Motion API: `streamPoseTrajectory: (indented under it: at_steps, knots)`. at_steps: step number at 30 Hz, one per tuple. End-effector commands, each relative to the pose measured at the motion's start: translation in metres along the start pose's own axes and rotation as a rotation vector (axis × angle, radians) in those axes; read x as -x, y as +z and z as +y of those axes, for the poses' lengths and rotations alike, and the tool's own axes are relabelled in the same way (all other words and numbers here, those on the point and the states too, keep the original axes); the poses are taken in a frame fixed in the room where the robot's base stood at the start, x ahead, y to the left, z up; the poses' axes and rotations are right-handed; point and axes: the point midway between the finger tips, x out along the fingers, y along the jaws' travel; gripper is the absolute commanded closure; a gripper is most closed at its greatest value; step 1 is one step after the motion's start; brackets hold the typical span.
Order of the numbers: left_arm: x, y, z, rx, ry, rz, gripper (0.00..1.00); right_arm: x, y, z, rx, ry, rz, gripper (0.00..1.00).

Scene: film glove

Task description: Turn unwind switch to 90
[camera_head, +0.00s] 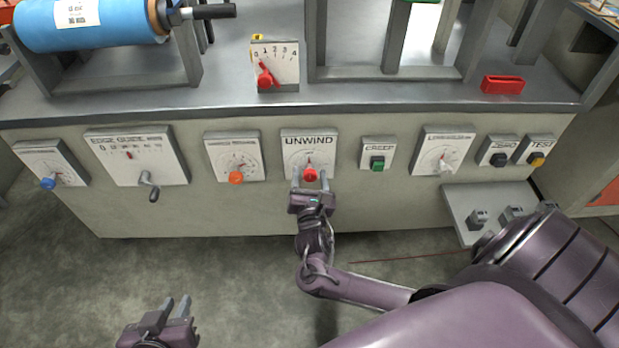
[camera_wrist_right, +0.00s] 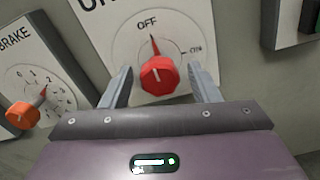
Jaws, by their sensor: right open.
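The unwind switch is a red knob (camera_head: 310,174) on a white panel headed UNWIND (camera_head: 309,141). In the right wrist view the red knob (camera_wrist_right: 158,75) has its pointer up at OFF, with ON marked to its right. My right gripper (camera_head: 311,182) is at the panel, with its fingers open on either side of the knob. In the wrist view the right gripper (camera_wrist_right: 162,88) shows gaps between both fingers and the knob. My left gripper (camera_head: 177,305) is low at the left, far from the panel, with its two fingers apart and nothing between them.
An orange brake knob (camera_head: 236,178) sits left of the unwind panel. A green CREEP button (camera_head: 377,163) sits to its right. A lever (camera_head: 149,187) and a blue knob (camera_head: 48,183) stick out further left. A small shelf (camera_head: 465,205) juts out at the right.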

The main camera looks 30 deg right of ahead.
Motion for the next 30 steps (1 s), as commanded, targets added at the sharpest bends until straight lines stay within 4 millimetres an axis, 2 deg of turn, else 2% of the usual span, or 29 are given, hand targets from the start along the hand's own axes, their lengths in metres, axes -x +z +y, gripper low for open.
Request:
streamPoseTrajectory:
  at_steps: [4, 12, 22, 29, 30]
  knots:
    - [-0.0003, -0.0085, -0.0007, -0.001, -0.002, 0.037, 0.80, -0.0034, 0.0002, -0.0001, -0.001, 0.000, -0.001, 0.45]
    - [-0.0002, -0.0099, -0.0009, -0.001, -0.002, 0.042, 0.80, -0.0037, 0.0004, -0.0002, -0.001, 0.000, -0.001, 0.45]
    - [-0.0001, -0.0097, -0.0009, -0.002, -0.002, 0.041, 0.80, -0.0035, 0.0003, -0.0002, -0.001, 0.000, 0.000, 0.88]
    - [0.0006, -0.0084, -0.0008, -0.002, -0.002, 0.028, 0.80, -0.0034, 0.0006, 0.0000, -0.010, 0.000, 0.000, 0.89]
    - [0.0007, -0.0031, -0.0003, -0.001, -0.001, 0.005, 0.80, -0.0034, 0.0008, 0.0000, -0.015, -0.001, 0.000, 0.89]
